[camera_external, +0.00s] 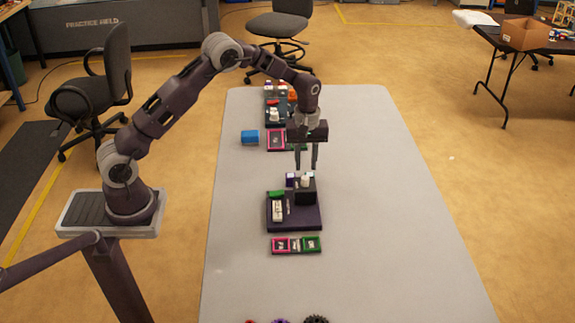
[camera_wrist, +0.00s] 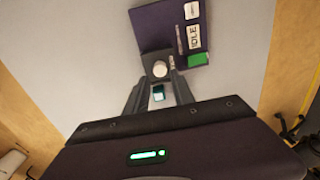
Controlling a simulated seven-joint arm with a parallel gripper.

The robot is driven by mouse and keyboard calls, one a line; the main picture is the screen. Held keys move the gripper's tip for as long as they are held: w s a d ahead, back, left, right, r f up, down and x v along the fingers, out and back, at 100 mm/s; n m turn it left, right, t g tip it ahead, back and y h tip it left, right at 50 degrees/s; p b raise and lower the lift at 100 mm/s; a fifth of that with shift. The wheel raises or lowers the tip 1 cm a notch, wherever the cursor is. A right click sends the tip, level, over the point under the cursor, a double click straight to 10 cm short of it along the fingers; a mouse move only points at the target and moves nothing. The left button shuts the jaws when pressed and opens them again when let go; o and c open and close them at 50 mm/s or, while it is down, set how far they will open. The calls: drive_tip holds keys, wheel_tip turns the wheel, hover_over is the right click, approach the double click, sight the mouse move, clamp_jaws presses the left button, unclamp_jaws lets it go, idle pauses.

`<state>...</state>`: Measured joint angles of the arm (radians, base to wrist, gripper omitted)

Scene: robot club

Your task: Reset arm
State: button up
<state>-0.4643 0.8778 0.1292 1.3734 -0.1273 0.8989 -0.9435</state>
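My gripper (camera_external: 306,160) hangs pointing down above the grey table (camera_external: 370,200), over the back part of a dark purple station (camera_external: 308,219). The station carries a white block, a green piece (camera_external: 276,194) and a white knob (camera_external: 305,181) beside a dark upright plate. In the wrist view the station (camera_wrist: 158,25) shows a label reading "IDLE" (camera_wrist: 194,37), a green piece (camera_wrist: 198,60) and a round white knob (camera_wrist: 160,69) just beyond my fingertips. My gripper's two fingers (camera_wrist: 158,86) stand apart with a gap between them, and I see nothing held.
Pink and green trays (camera_external: 296,245) lie in front of the station. Dark gears (camera_external: 316,320) sit at the near edge. The table's right side is clear.

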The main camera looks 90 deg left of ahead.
drive_tip(key=shift+r, duration=0.2)
drive_tip(key=shift+r, duration=0.1)
drive_tip(key=s+d+r+m+t, duration=0.1)
drive_tip(key=s+d+r+m, duration=0.3)
drive_tip(key=d+r, duration=0.4)
drive_tip(key=s+d+r+m+t, duration=0.1)
drive_tip(key=s+d+r+m, duration=0.2)
drive_tip(key=d+r, duration=0.5)
drive_tip(key=s+d+r+m+t, duration=0.1)
drive_tip(key=s+d+m, duration=0.2)
drive_tip(key=s, duration=0.4)
drive_tip(key=s+d+r+m+t, duration=0.1)
drive_tip(key=s+d+r+m, duration=0.1)
drive_tip(key=s, duration=0.6)
drive_tip(key=s+d+r+m+t, duration=0.1)
drive_tip(key=s+d+m, duration=0.3)
drive_tip(key=s+m, duration=0.2)
drive_tip(key=shift+s+d+r+t, duration=0.25)
drive_tip(key=shift+s+t, duration=0.05)
drive_tip(key=shift+s, duration=0.5)
